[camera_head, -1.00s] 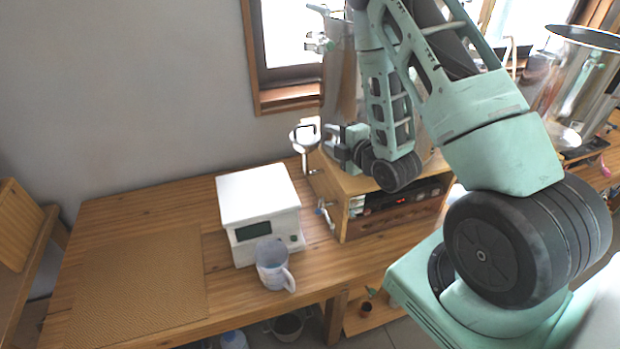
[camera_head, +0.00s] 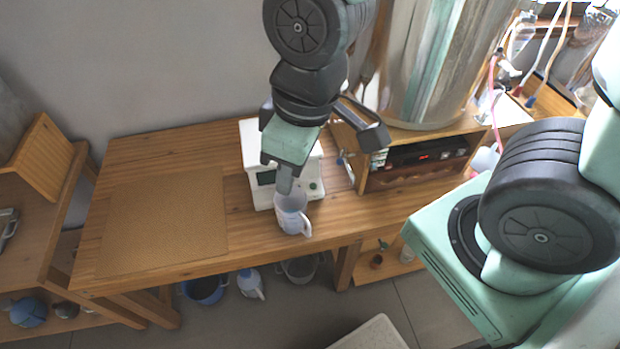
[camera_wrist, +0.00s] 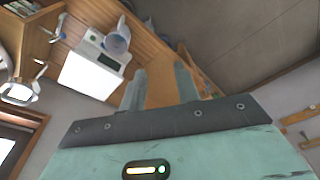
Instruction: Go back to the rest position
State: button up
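My gripper (camera_head: 285,180) is in the head view, pointing down in front of the white device and appearing just above the clear mug. In the wrist view, my gripper (camera_wrist: 160,72) shows two fingers apart with nothing between them. The arm covers part of the white device (camera_head: 256,140), which has a small dark screen and also shows in the wrist view (camera_wrist: 90,72). The clear mug (camera_head: 291,216) stands upright on the wooden table at the device's front; the wrist view shows it too (camera_wrist: 118,40).
A large metal vessel (camera_head: 425,60) stands on a wooden cabinet (camera_head: 430,172) to the right of the device. A woven mat (camera_head: 165,222) lies bare on the table's left. A wooden shelf (camera_head: 40,185) stands far left. Pots and a bottle sit below the table.

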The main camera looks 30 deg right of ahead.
jog(key=shift+m+g+h, duration=0.3)
jog(key=shift+g+h, duration=0.2)
jog(key=shift+g, duration=0.1)
jog(key=s, duration=0.1)
jog(key=s+r, duration=0.1)
jog(key=s, duration=0.3)
jog(key=shift+r, duration=0.35)
